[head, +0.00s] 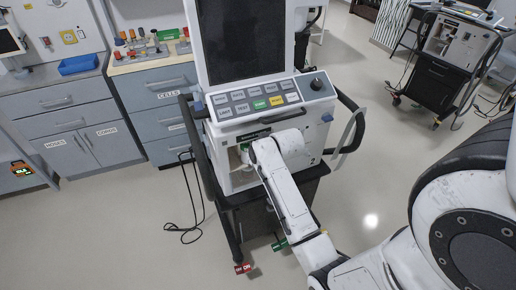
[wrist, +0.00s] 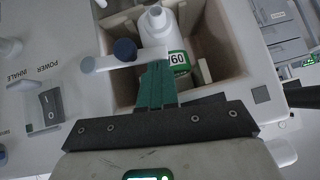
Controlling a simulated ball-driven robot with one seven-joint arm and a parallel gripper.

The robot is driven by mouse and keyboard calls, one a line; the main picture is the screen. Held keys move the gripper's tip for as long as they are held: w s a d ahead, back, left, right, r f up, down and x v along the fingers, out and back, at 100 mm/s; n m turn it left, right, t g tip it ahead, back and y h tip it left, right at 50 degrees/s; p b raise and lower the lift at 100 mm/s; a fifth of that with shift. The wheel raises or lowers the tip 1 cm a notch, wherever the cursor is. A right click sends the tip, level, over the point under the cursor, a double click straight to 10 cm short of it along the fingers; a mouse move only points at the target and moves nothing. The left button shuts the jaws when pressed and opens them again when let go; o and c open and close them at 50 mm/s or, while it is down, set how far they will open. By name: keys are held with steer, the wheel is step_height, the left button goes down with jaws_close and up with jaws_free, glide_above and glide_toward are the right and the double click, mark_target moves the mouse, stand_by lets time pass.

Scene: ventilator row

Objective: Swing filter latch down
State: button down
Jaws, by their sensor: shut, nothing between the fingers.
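In the wrist view, a white latch bar (wrist: 103,62) with a dark blue round knob (wrist: 125,50) runs roughly sideways over the left part of an open compartment (wrist: 205,95) in the ventilator's front. Behind it sits a white filter canister (wrist: 158,27) with a green label reading 60. My gripper (wrist: 155,72) has its green fingers together and empty, with the tips at the right end of the bar. I cannot tell whether they touch it. In the head view, the ventilator (head: 265,110) stands ahead and my arm's end covers most of the compartment.
A rocker power switch (wrist: 51,105) is left of the compartment in the wrist view. In the head view, black side handles (head: 350,120) flank the ventilator. Grey cabinets (head: 75,125) stand at the left, another cart (head: 450,60) at the far right. Floor between is open.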

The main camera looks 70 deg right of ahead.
steer(key=shift+f, duration=0.1)
steer(key=shift+w+a+f, duration=0.1)
steer(key=shift+a+f, duration=0.1)
steer(key=shift+f, duration=0.35)
steer(key=shift+w+a+f, duration=0.1)
steer(key=shift+a+f, duration=0.05)
steer(key=shift+f, duration=0.4)
